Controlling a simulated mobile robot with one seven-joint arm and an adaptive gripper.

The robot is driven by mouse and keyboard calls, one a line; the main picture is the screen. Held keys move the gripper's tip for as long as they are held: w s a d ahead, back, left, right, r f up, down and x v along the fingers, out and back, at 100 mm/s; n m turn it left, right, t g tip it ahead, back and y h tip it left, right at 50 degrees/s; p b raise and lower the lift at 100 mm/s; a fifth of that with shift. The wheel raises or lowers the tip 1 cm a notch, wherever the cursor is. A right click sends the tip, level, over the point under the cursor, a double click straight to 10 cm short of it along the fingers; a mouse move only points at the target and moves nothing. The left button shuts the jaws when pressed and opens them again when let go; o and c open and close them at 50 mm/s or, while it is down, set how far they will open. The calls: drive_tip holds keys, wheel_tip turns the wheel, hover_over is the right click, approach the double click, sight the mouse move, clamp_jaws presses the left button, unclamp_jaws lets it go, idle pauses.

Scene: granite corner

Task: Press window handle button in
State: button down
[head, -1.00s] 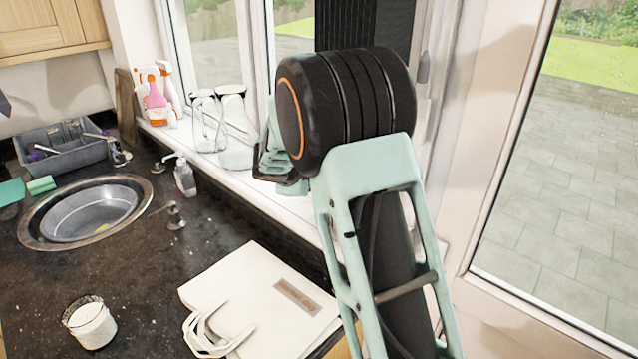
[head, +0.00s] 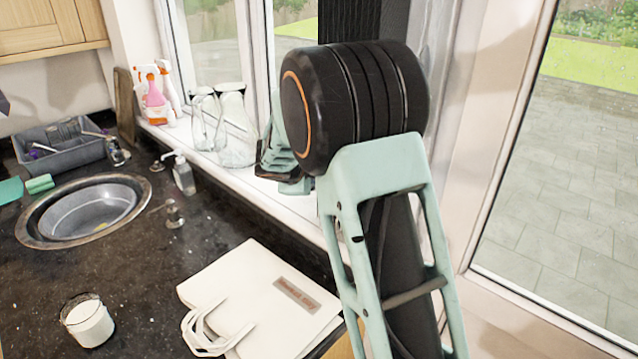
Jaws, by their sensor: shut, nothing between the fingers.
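The window (head: 222,40) with white frames stands behind the worktop. I cannot make out its handle or the handle's button; my arm's large black joint covers part of the window's right side. My gripper (head: 268,168) shows only in part, as dark finger parts and pale teal links at the left of that joint, over the window sill. It looks shut, with nothing seen in it. I cannot tell whether it touches anything.
Glass jugs (head: 236,130) stand on the sill (head: 200,155) close left of my gripper, with spray bottles (head: 160,95) farther left. A soap bottle (head: 184,178), sink (head: 85,212), white bag (head: 255,300) and candle jar (head: 88,320) are on the dark worktop. A glass door (head: 560,190) is at right.

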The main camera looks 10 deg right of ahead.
drive_tip(key=shift+s+d, duration=0.1)
drive_tip(key=shift+d, duration=0.95)
drive_tip(key=shift+s+a+f+b, duration=0.3)
drive_tip(key=shift+s+a+b, duration=0.15)
drive_tip(key=shift+b, duration=0.2)
drive_tip(key=shift+s+a+r+b, duration=0.1)
drive_tip(key=shift+s+a+b, duration=0.15)
drive_tip(key=shift+s+a, duration=0.25)
drive_tip(key=shift+s+a+b, duration=0.2)
drive_tip(key=shift+s+a, duration=0.05)
drive_tip(key=shift+a, duration=0.7)
drive_tip(key=shift+a, duration=0.1)
drive_tip(key=shift+r, duration=0.1)
